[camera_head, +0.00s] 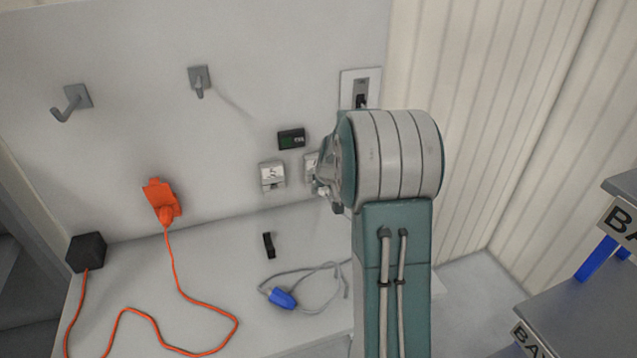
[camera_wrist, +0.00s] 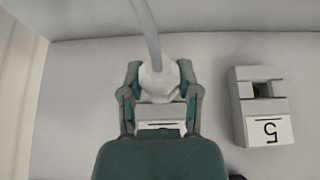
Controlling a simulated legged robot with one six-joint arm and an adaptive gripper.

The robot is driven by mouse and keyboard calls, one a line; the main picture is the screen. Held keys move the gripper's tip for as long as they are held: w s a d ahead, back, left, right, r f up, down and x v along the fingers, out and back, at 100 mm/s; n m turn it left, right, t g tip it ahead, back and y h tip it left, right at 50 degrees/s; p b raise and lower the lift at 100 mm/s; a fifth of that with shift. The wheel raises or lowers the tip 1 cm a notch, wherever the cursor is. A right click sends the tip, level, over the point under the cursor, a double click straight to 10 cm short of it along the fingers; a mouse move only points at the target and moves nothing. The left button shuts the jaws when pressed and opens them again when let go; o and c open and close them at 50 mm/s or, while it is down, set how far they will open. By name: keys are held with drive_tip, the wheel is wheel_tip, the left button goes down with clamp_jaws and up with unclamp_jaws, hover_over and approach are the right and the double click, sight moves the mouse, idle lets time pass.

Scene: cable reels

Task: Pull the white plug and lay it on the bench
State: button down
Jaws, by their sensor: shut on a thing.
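The white plug (camera_wrist: 158,82) sits between the fingers of my gripper (camera_wrist: 159,72) in the wrist view, with a grey cable running from it to the top edge. My gripper is shut on the plug. A labelled socket box (camera_wrist: 158,126) lies right by the plug, partly covered by my gripper; I cannot tell whether the plug is still seated in it. In the head view my gripper (camera_head: 326,186) is at the wall, at the right one of two small socket boxes (camera_head: 311,163), and the plug is mostly hidden. The pale bench (camera_head: 215,265) lies below.
A second socket box (camera_head: 271,174), marked 5 in the wrist view (camera_wrist: 262,108), is beside it. A blue plug (camera_head: 283,298) with grey cable and a black block (camera_head: 268,245) lie on the bench. Bare bench remains between.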

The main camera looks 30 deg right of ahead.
sight(326, 195)
drive_tip(key=shift+s+a, duration=0.2)
drive_tip(key=shift+s, duration=0.45)
drive_tip(key=shift+s+a, duration=0.15)
drive_tip(key=shift+s, duration=0.5)
idle(0.6)
drive_tip(key=shift+s, duration=0.2)
